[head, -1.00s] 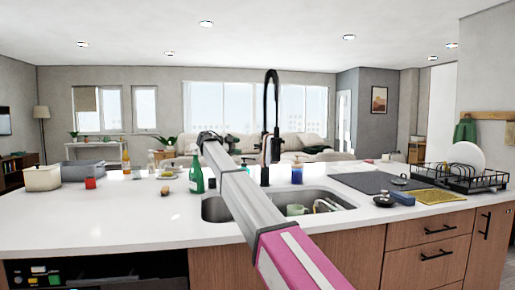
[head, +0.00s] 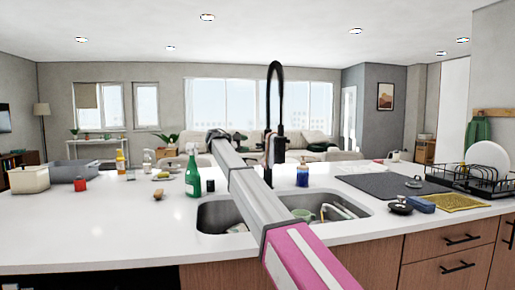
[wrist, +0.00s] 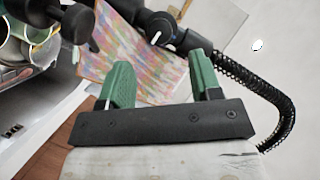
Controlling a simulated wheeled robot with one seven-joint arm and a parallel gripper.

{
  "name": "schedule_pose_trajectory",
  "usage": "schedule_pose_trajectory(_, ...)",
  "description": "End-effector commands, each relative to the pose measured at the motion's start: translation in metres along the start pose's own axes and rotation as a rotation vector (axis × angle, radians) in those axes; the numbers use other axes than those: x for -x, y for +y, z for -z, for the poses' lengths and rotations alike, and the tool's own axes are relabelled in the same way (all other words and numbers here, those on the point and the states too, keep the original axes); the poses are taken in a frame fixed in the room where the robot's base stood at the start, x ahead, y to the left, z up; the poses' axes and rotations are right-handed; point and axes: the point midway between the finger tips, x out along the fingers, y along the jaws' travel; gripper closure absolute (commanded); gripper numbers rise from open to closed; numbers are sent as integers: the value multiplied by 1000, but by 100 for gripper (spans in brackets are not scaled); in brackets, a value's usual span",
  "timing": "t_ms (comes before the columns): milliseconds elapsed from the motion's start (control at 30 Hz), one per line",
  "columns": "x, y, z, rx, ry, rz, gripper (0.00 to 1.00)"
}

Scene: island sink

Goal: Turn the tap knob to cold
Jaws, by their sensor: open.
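The black tap (head: 275,88) rises in a tall arch behind the sink (head: 214,214) in the head view. In the wrist view, a dark round knob with a white mark (wrist: 155,28) is on the black tap body, just beyond my fingers. The tap's coiled hose (wrist: 284,105) curves down the right side. My gripper (wrist: 160,78) has two green fingers, spread apart with nothing between them. The knob lies above the gap between the fingertips, apart from them as far as I can see. In the head view my arm hides part of the sink, and the fingers cannot be made out.
Dishes (wrist: 22,42) sit in the sink. A green bottle (head: 193,172) stands left of my arm, and a blue jar (head: 302,175) stands right of the tap. A dish rack (head: 478,176) is at the right. A colourful patterned surface (wrist: 120,55) shows behind the fingers. The left counter front is clear.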

Motion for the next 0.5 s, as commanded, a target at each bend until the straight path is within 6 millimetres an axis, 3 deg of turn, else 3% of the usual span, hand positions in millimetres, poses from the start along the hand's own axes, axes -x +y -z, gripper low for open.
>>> schedule_pose_trajectory(300, -57, -1, 0, 0, 2, -1, 41)
schedule_pose_trajectory(500, -80, 0, 0, 0, 1, 0, 41)
